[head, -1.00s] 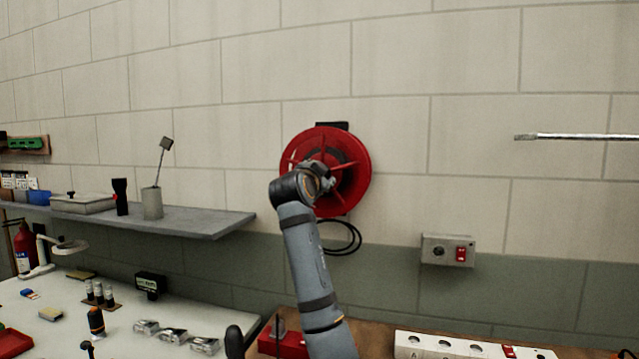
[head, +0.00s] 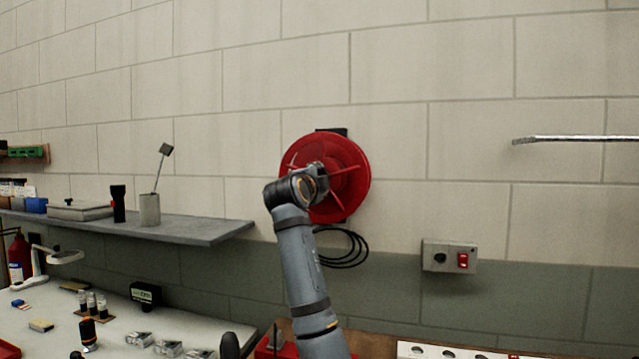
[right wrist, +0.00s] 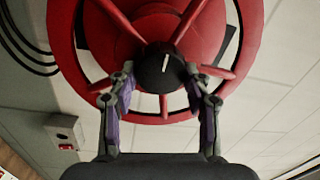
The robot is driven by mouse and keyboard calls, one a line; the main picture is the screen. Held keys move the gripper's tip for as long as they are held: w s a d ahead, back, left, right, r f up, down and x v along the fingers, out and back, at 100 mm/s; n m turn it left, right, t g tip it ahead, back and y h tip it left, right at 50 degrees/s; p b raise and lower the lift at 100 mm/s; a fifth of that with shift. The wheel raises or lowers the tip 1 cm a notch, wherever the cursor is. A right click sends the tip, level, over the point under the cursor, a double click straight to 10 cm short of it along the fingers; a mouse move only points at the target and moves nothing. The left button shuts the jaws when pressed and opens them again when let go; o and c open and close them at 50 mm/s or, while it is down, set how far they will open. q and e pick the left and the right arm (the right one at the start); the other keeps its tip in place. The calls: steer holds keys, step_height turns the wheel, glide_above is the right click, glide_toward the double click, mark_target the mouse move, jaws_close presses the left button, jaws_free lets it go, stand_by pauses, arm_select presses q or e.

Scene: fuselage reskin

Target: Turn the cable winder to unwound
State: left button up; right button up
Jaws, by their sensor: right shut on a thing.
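The red cable winder (head: 349,160) is fixed to the block wall in the middle of the head view. In the right wrist view the winder (right wrist: 145,20) fills the top, with spokes and a black centre knob (right wrist: 160,68) bearing a white line. My right gripper (right wrist: 160,82) is shut on the knob, a finger on each side of it. In the head view my right gripper (head: 322,176) and wrist cover the winder's lower left and hide the knob. A loop of black cable (head: 345,248) hangs below the winder. My left gripper is not in view.
A grey switch box (head: 449,256) with a red switch is on the wall to the right. A shelf (head: 190,230) with a cup and torch is at left, above a white bench (head: 50,330). A metal rod (head: 575,139) juts in at upper right.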

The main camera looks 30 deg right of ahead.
steer(key=shift+w+f, duration=0.1)
steer(key=shift+f, duration=0.2)
steer(key=o, duration=1.1)
steer(key=shift+r, duration=0.15)
steer(key=shift+o, duration=0.2)
steer(key=shift+r, duration=0.1)
steer(key=r+v, duration=0.1)
steer(key=v, duration=1.1)
steer(key=shift+f, duration=0.45)
